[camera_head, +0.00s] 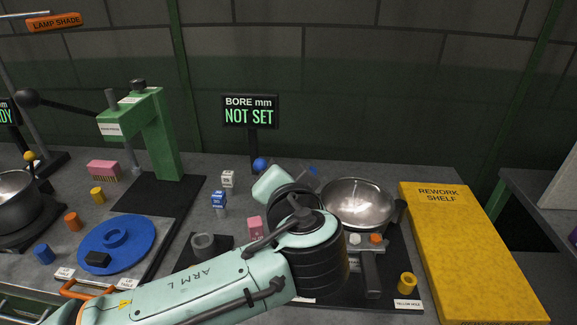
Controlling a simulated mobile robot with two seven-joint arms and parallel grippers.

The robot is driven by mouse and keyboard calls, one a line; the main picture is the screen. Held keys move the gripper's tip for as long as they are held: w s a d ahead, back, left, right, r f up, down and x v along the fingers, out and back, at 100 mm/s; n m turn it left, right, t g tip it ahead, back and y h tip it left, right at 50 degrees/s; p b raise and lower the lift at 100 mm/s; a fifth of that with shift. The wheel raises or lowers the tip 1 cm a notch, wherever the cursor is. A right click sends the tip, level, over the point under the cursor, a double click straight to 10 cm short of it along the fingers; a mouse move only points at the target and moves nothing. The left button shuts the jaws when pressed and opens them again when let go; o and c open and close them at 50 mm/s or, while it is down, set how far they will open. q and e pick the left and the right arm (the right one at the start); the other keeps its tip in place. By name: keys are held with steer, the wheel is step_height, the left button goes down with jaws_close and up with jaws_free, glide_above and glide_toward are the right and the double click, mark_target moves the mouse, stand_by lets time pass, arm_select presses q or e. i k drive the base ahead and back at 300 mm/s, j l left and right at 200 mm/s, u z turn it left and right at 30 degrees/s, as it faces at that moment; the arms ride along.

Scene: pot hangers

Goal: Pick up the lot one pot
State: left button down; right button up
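A shiny steel pot (357,200) sits upright and open at the right of the bench, partly hidden by my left arm. A dark pot with a bright inside (14,198) stands at the left edge, cut off by the picture. I cannot read which of them is lot one. My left arm, marked ARM L, reaches in from the lower left, and its bent joints lie in front of the steel pot's left side. I cannot make out the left gripper's fingers. My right gripper does not show.
A green press (145,130) stands at the back left, beside a blue disc (115,245). A screen (250,112) reads BORE mm NOT SET. A yellow rework shelf (465,255) lies clear at the right. Small coloured blocks and rings stand on the bench, including a yellow ring (407,283).

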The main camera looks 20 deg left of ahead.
mark_target(362, 204)
steer(key=k+l, duration=0.8)
